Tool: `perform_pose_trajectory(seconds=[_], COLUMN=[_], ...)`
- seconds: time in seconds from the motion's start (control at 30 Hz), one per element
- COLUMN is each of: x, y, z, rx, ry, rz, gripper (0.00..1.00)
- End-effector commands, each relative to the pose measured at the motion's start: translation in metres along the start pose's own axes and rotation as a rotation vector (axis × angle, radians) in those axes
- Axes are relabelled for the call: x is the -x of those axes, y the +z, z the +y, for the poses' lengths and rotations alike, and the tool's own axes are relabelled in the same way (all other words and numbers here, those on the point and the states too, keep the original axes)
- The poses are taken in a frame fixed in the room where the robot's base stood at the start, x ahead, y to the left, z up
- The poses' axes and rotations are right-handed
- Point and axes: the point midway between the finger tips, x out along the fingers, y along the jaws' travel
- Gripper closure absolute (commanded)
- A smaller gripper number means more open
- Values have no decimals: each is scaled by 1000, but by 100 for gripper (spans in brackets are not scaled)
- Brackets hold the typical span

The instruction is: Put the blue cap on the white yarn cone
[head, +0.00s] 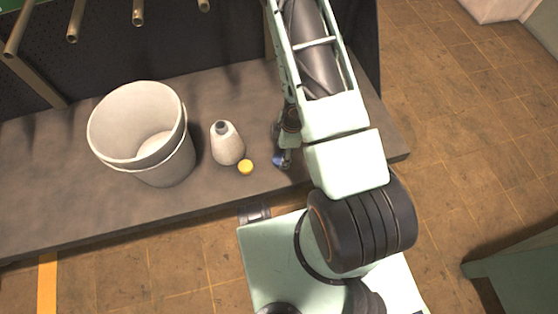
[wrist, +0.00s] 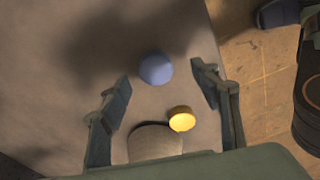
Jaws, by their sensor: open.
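The white yarn cone (head: 227,148) stands upright on the bench, with a dark grey tip. In the wrist view a pale rounded shape (wrist: 155,142) at the bottom appears to be this cone, mostly cut off by my gripper body. The blue cap (head: 278,160) lies on the bench to the right of the cone, partly hidden by my gripper (head: 286,158). In the wrist view the blue cap (wrist: 156,69) shows as a round blue shape between the open fingertips of my gripper (wrist: 161,72). Nothing is gripped; I cannot tell the height gap.
A yellow cap (head: 246,167) lies between the cone and the blue cap; it also shows near the right finger (wrist: 181,119). A large white bucket (head: 140,135) stands left of the cone. The bench's front edge is close. Metal pegs (head: 138,12) stick out behind.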

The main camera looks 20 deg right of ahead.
Motion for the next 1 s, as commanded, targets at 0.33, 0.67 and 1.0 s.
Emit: perform_pose_trajectory(seconds=[0.33, 0.67, 1.0], x=[-46, -50, -50], y=[-5, -5, -5], z=[7, 8, 8], rx=[1, -1, -1], ry=[-2, 1, 1], rz=[-1, 0, 0], gripper=[43, 45, 76])
